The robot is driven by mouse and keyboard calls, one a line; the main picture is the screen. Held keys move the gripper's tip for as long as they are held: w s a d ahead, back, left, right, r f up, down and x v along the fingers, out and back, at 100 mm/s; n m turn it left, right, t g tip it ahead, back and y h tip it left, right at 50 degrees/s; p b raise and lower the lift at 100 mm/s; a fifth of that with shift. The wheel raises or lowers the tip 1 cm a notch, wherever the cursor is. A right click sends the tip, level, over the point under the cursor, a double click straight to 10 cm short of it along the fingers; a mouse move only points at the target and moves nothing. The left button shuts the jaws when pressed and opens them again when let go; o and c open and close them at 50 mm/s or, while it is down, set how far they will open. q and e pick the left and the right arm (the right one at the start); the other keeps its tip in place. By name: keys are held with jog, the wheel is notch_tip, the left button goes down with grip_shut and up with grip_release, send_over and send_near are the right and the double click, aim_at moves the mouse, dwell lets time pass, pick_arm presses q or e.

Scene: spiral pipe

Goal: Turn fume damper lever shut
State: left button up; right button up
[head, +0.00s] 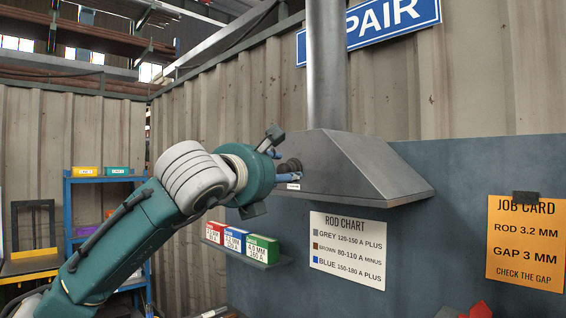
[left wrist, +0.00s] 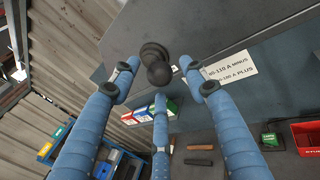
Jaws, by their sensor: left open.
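The fume hood (head: 350,165) is a grey metal canopy on the wall, with a round duct rising from it. Its damper lever shows as a dark round knob (head: 290,165) at the hood's left side, partly behind my gripper. In the left wrist view the dark ball knob (left wrist: 159,74) stands out from the grey hood (left wrist: 215,30). My left gripper (head: 284,178) is at the hood's left side. Its blue fingers (left wrist: 160,84) are spread open around the knob, with visible gaps. The lever's shaft is mostly hidden. My right gripper is not in view.
A small shelf with red, blue and green boxes (head: 262,248) is on the wall below the gripper. A rod chart (head: 348,250) and orange job card (head: 526,240) hang to the right. A blue rack (head: 68,215) stands at left. A red bin (left wrist: 306,138) is on the bench.

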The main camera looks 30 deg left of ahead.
pick_arm(q)
jog(key=shift+w, duration=0.95)
jog(key=shift+c, duration=0.3)
grip_shut()
jog(key=shift+f, duration=0.1)
